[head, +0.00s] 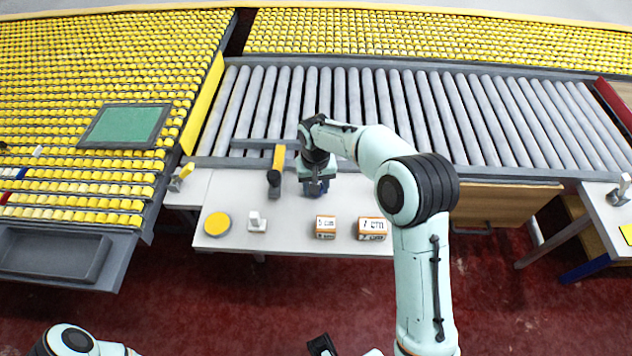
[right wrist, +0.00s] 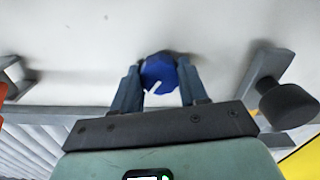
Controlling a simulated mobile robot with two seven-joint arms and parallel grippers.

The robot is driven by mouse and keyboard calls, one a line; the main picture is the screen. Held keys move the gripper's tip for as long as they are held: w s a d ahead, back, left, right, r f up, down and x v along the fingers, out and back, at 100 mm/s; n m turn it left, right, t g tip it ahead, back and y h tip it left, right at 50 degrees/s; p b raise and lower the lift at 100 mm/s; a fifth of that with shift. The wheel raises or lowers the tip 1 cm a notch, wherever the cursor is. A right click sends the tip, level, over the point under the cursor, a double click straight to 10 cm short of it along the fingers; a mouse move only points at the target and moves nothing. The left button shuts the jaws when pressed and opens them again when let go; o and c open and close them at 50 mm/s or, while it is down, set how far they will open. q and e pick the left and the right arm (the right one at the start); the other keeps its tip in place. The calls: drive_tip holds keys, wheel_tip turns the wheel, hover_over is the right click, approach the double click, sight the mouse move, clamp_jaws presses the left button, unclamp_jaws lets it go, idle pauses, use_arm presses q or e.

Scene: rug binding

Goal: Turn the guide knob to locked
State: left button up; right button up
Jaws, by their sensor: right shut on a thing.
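The blue guide knob (right wrist: 158,71) is on the white table surface in the right wrist view, with a short white mark on it. My right gripper (right wrist: 160,88) has one finger on each side of the knob and is shut on it. In the head view my right gripper (head: 318,186) points down at the white table (head: 290,222), near the roller conveyor. The knob is mostly hidden beneath it there. I cannot read any locked marking. Part of my left arm shows at the bottom left of the head view, but its fingers are not visible.
A yellow-and-black lever (head: 277,160) stands just left of my right gripper. A yellow disc (head: 217,224), a small white block (head: 257,222) and two labelled boxes, one (head: 325,226) and another (head: 371,229), line the table's front. The roller conveyor (head: 400,115) lies behind.

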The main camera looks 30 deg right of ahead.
drive_tip(key=n+p, duration=0.2)
drive_tip(key=n, duration=0.4)
drive_tip(key=shift+r+n, duration=0.15)
drive_tip(key=shift+n, duration=0.15)
use_arm(q)
drive_tip(key=r, duration=0.1)
drive_tip(key=w+r+p, duration=0.1)
drive_tip(key=r, duration=0.1)
drive_tip(key=w+r, duration=0.1)
drive_tip(key=shift+r+p, duration=0.2)
drive_tip(key=shift+p, duration=0.1)
use_arm(e)
drive_tip(key=n, duration=0.6)
drive_tip(key=shift+w, duration=0.1)
drive_tip(key=shift+n, duration=0.3)
drive_tip(key=o, duration=1.1)
drive_tip(key=shift+c, duration=0.2)
use_arm(q)
drive_tip(key=shift+w+r+p, duration=0.35)
drive_tip(key=shift+r+p, duration=0.25)
drive_tip(key=shift+r, duration=0.1)
use_arm(e)
wheel_tip(320, 180, up, 13)
drive_tip(key=shift+r, duration=0.15)
